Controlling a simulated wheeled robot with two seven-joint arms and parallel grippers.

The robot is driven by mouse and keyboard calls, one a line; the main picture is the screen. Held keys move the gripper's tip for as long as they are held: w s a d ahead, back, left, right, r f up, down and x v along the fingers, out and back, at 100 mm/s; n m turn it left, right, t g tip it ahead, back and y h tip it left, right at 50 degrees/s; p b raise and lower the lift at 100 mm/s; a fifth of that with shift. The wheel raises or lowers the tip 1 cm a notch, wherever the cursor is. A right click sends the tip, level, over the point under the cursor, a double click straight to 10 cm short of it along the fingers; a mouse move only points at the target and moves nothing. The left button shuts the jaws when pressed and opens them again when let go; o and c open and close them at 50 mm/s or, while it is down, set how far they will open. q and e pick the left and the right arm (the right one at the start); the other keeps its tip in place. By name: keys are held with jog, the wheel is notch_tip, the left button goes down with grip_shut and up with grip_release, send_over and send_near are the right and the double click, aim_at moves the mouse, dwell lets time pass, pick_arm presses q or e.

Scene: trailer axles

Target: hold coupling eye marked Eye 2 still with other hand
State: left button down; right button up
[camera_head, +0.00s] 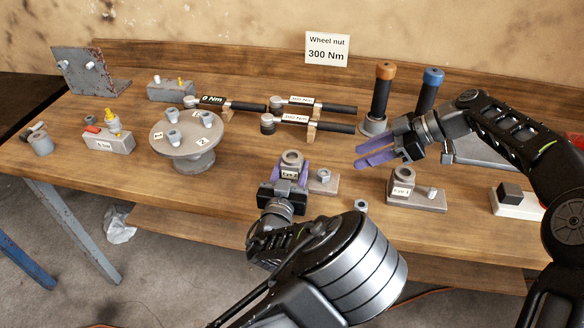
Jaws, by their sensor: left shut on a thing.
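The coupling eye marked Eye 2 (291,158) is a grey block with a round ring on top, near the middle front of the bench. My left gripper (290,171) reaches it from the front and is shut on it, with purple fingers on its two sides. The gripper hides its lower part. A plate with a nut (324,177) shows just to its right. My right gripper (361,156) is open and empty, in the air to the right of Eye 2, its purple fingers pointing left.
The coupling eye marked Eye 1 (402,178) stands to the right on its plate. A loose nut (361,205) lies near the front edge. Torque wrenches (315,126) lie behind. Tools with orange (385,72) and blue (432,77) tops stand behind my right gripper. A round stand (187,140) is left.

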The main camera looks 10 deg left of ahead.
jog(key=shift+f+b, duration=0.25)
jog(key=shift+b, duration=0.05)
dwell(1.4)
jog(key=shift+o, duration=0.2)
jog(key=shift+o, duration=0.8)
jog(key=shift+s, duration=0.1)
jog(key=shift+o, duration=0.6)
jog(key=shift+s+a+r, duration=0.1)
jog(key=shift+a+r, duration=0.1)
jog(key=shift+a, duration=0.2)
jog(key=shift+o, duration=0.6)
jog(key=s+a+r+n+h, duration=0.2)
jog(key=s+a+r, duration=0.1)
jog(key=a, duration=0.4)
jog(key=shift+s+a+r, duration=0.25)
jog(key=shift+a+r, duration=0.15)
jog(key=shift+r, duration=0.45)
jog(key=d+m+h, duration=0.1)
jog(key=m, duration=0.1)
jog(key=w+d+m+t+h, duration=0.1)
jog(key=m+h, duration=0.1)
jog(key=d+m+h, duration=0.1)
jog(key=d+m, duration=0.1)
jog(key=shift+w+m+t, duration=0.3)
jog(key=shift+w+t, duration=0.05)
jog(key=shift+t, duration=0.05)
jog(key=shift+f, duration=0.1)
